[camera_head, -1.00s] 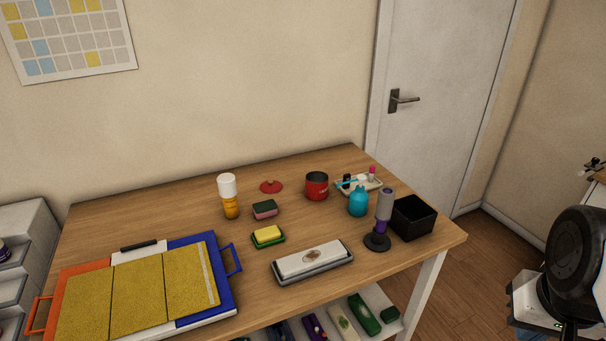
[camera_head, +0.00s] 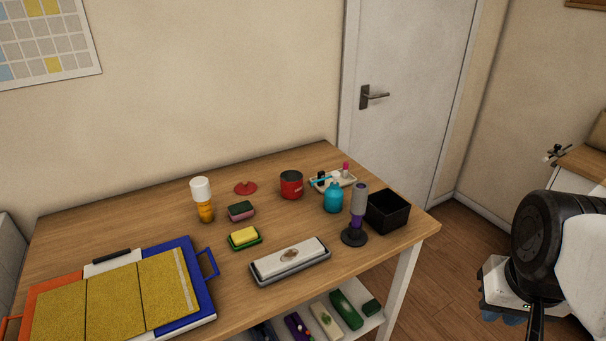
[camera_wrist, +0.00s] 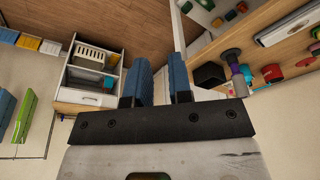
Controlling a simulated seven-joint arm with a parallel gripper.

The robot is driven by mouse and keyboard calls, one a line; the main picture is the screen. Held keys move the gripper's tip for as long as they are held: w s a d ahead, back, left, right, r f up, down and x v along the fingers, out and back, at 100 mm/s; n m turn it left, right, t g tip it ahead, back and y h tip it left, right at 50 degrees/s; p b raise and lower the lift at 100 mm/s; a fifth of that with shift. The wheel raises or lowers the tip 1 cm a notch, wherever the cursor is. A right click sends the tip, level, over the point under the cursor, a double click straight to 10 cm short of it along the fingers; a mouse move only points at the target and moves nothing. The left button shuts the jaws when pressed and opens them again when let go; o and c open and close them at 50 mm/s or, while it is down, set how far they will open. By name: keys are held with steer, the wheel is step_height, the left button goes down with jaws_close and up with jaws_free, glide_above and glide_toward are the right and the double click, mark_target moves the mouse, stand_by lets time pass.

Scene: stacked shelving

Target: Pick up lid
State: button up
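A red lid (camera_head: 245,188) with a small knob lies flat on the wooden table, toward the back. A red pot (camera_head: 291,185), open at the top, stands to its right, apart from it. In the wrist view my gripper (camera_wrist: 160,82) has its two blue fingers apart with nothing between them. It is well away from the table top. In the head view part of my arm shows at the far right; the fingertips are not clear there.
A pink-green sponge (camera_head: 240,211) and an orange bottle with a white cap (camera_head: 203,200) stand near the lid. A blue bottle (camera_head: 333,197), a grey-purple tool (camera_head: 357,215) and a black box (camera_head: 387,211) are to the right. A sharpening stone (camera_head: 290,260) lies in front.

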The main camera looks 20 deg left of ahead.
steer(key=o, duration=1.4)
steer(key=shift+o, duration=0.2)
steer(key=shift+w+r, duration=0.1)
